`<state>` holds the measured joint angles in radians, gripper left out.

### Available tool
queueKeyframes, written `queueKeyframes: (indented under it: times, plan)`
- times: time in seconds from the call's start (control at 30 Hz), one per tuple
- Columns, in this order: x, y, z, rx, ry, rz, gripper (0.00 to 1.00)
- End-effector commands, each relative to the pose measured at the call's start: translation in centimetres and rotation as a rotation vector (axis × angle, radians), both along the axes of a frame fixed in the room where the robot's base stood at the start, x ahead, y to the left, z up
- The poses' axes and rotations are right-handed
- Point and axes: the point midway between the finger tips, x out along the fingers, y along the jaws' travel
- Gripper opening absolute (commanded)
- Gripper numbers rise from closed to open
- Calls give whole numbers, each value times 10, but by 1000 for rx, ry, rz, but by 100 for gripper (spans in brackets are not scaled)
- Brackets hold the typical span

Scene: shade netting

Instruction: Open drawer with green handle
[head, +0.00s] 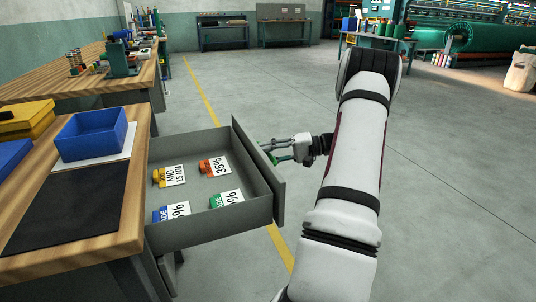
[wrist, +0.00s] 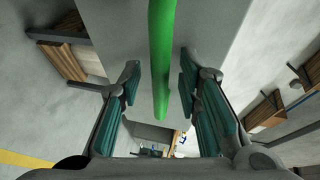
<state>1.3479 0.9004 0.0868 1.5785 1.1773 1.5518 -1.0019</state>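The drawer (head: 262,172) stands pulled well out from the workbench at the left of the head view. Its grey front faces right, toward my arm. The green handle is mostly hidden by my gripper in the head view. In the wrist view the green handle (wrist: 162,50) runs as a bar down the middle, between the fingers. My gripper (head: 276,151) is at the drawer front. In the wrist view my gripper (wrist: 160,88) is open, with a gap on each side of the handle.
Inside the drawer lie several labelled tags, including an orange one (head: 214,166) and a yellow one (head: 168,176). A blue bin (head: 92,135) and a dark mat (head: 65,205) are on the workbench (head: 125,215). The floor (head: 450,190) right of my arm is clear.

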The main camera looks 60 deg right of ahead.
Motion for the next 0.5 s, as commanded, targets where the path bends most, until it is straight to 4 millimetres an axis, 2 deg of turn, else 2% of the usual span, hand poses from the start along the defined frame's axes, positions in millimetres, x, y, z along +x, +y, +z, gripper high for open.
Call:
queueKeyframes:
  times: [0.17, 0.5]
  plan:
    - [-16, -11, 3, -1, 1, -3, 31]
    - [-72, -47, 16, -2, 0, -3, 31]
